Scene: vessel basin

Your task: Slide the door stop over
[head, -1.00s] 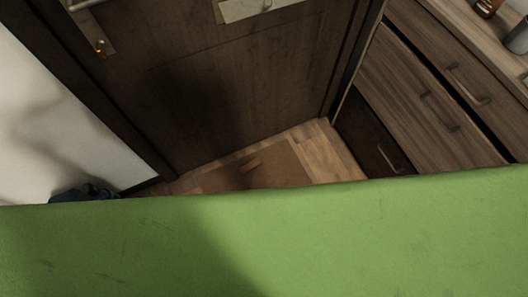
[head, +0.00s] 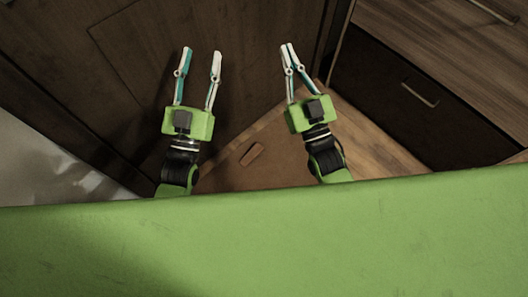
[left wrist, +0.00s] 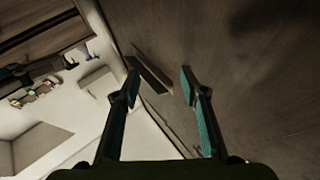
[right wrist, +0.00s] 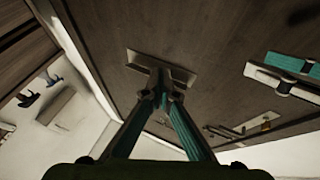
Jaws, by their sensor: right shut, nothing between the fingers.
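In the left wrist view the open fingers (left wrist: 158,69) point along the door. The right wrist view shows the shut fingers (right wrist: 161,95) before a metal plate (right wrist: 162,68) on the door.
A dark drawer cabinet (head: 385,100) with metal handles stands on the right. A pale wall (head: 40,165) is on the left. The brown mat (head: 225,170) lies on the wooden floor (head: 375,140). My green body covers the bottom of the head view.

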